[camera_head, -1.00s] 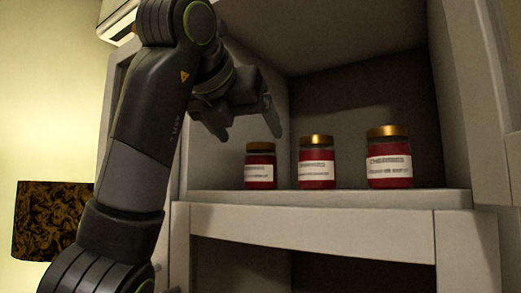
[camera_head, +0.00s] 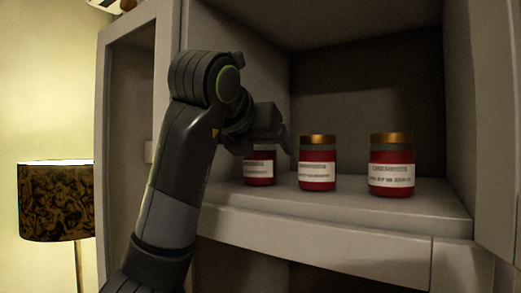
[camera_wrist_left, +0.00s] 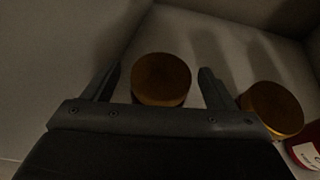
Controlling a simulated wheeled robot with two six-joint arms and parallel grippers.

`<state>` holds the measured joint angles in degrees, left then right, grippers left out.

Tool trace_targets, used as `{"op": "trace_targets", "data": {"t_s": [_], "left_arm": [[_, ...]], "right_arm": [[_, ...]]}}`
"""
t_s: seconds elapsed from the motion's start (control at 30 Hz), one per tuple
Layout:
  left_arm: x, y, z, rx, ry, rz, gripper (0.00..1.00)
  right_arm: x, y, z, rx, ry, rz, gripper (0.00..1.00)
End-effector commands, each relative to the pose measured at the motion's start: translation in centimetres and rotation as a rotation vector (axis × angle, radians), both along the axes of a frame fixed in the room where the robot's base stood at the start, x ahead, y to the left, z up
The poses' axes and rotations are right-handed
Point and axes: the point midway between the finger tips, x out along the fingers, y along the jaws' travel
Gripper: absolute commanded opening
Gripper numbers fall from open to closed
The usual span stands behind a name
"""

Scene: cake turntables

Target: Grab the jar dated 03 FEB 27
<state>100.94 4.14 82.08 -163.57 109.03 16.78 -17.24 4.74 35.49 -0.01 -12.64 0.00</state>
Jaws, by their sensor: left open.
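Three red jars with gold lids and white labels stand upright in a row on the cabinet shelf: a left jar (camera_head: 259,170), a middle jar (camera_head: 317,165) and a right jar (camera_head: 391,166). The date print is too small to read. My left gripper (camera_head: 268,150) is open in front of and over the left jar, hiding its lid in the head view. In the left wrist view the left jar's lid (camera_wrist_left: 161,79) lies between the two open fingers (camera_wrist_left: 158,85), and the middle jar's lid (camera_wrist_left: 272,110) is to the right. My right gripper is not in view.
The shelf (camera_head: 340,225) sits inside a grey cabinet with a side wall close to the left jar. A dark patterned lamp (camera_head: 56,201) stands at the left. The shelf is bare between the middle and right jars.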

Motion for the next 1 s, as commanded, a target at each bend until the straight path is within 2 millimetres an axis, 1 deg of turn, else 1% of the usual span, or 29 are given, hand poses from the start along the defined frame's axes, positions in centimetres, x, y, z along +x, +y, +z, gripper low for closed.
{"op": "trace_targets", "data": {"t_s": [0.03,0.27,0.37,0.6,0.7,1.0], "left_arm": [[0.19,-0.06,-0.03,0.0,0.001,0.0,0.79],[0.28,-0.1,-0.2,0.001,0.0,0.0,0.79],[0.28,-0.09,-0.19,0.001,0.0,0.0,0.67],[0.26,-0.09,-0.17,0.001,0.0,0.0,0.35],[0.25,-0.08,-0.11,0.0,-0.002,0.0,0.25],[0.24,-0.09,0.08,0.001,-0.002,0.001,0.25]], "right_arm": [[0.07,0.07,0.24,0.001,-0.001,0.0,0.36],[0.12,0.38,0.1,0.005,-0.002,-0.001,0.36],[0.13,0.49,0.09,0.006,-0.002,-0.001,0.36],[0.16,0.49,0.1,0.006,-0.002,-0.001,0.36],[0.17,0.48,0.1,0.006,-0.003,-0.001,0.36],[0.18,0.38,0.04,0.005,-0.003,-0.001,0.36]]}}
